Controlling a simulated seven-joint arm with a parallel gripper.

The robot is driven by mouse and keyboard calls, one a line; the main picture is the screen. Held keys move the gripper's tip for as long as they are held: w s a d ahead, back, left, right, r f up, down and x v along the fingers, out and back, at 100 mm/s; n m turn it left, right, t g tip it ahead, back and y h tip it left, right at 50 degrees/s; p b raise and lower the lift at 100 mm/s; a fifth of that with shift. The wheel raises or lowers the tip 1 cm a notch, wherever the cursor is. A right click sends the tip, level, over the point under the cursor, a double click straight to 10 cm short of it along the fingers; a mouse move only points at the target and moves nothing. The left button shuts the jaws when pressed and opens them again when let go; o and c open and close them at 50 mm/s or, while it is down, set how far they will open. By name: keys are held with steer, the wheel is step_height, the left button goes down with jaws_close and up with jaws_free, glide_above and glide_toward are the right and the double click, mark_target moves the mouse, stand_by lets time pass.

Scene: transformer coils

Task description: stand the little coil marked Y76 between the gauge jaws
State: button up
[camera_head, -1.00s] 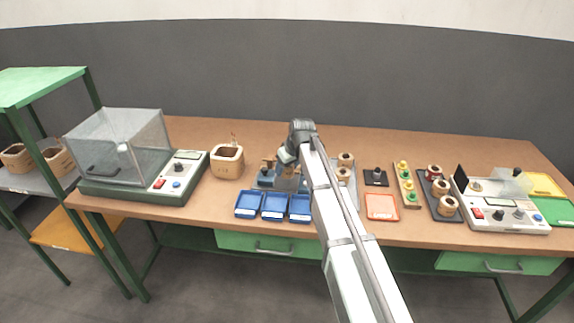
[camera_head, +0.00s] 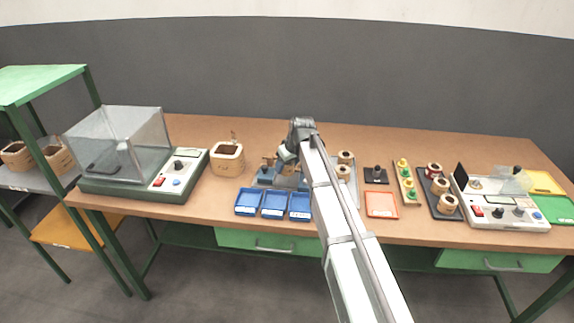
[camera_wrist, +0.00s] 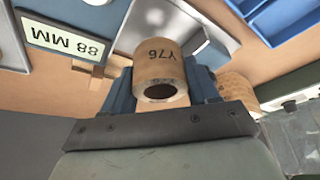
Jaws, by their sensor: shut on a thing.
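The little coil marked Y76 (camera_wrist: 160,72) is a tan hollow cylinder. In the wrist view it sits between the blue fingers of my gripper (camera_wrist: 162,85), which is shut on it; its open end faces the camera. Beyond it lies a grey metal plate (camera_wrist: 208,50), and at left is a sign reading 88 MM (camera_wrist: 64,38), upside down in this view. In the head view the gauge (camera_head: 264,177) stands behind the blue trays, with my gripper (camera_head: 284,160) at it. My arm hides part of the gauge, and I cannot tell whether the coil touches the jaws.
Blue trays (camera_head: 273,205) stand in front of the gauge. A wooden pot (camera_head: 227,160) and a glass-covered instrument (camera_head: 130,165) are to the left. More coils (camera_head: 345,158), an orange tray (camera_head: 381,205) and a white tester (camera_head: 500,212) are to the right.

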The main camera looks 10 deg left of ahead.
steer(key=shift+f, duration=0.3)
steer(key=shift+f, duration=0.35)
steer(key=shift+f, duration=0.35)
steer(key=shift+f, duration=0.15)
steer(key=o, duration=1.1)
steer(key=shift+o, duration=0.5)
steer(key=shift+s+a, duration=0.1)
steer(key=shift+f, duration=0.1)
steer(key=shift+c, duration=0.7)
steer(key=shift+o, duration=0.2)
